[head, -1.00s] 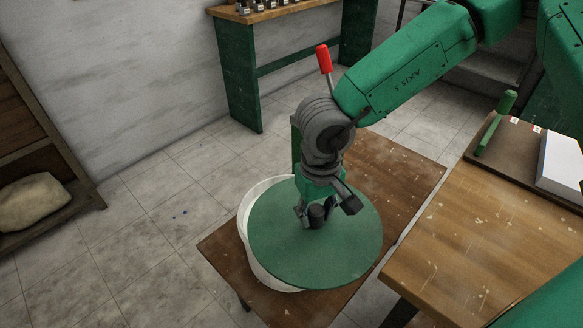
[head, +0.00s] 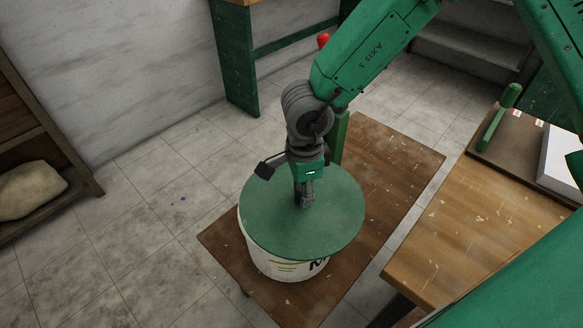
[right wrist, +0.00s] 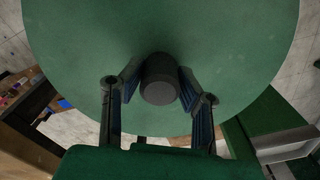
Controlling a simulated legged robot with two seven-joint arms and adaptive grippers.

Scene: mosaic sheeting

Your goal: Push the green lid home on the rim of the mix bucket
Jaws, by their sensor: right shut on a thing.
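The round green lid (head: 336,215) lies over the top of the white mix bucket (head: 287,265), which stands on a low brown table. The lid covers the bucket's opening; I cannot tell whether it is seated on the rim all round. My right gripper (head: 304,203) is over the lid's middle. In the right wrist view its two fingers are closed around the dark knob (right wrist: 159,80) at the centre of the lid (right wrist: 80,60). The bucket's rim is hidden under the lid. My left gripper is not in view.
The low brown table (head: 385,160) has free room around the bucket. A higher wooden bench (head: 440,245) stands close at the right, with a green-handled tool (head: 497,118) and a white block (head: 562,160). A shelf with a sack (head: 28,190) stands at the left.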

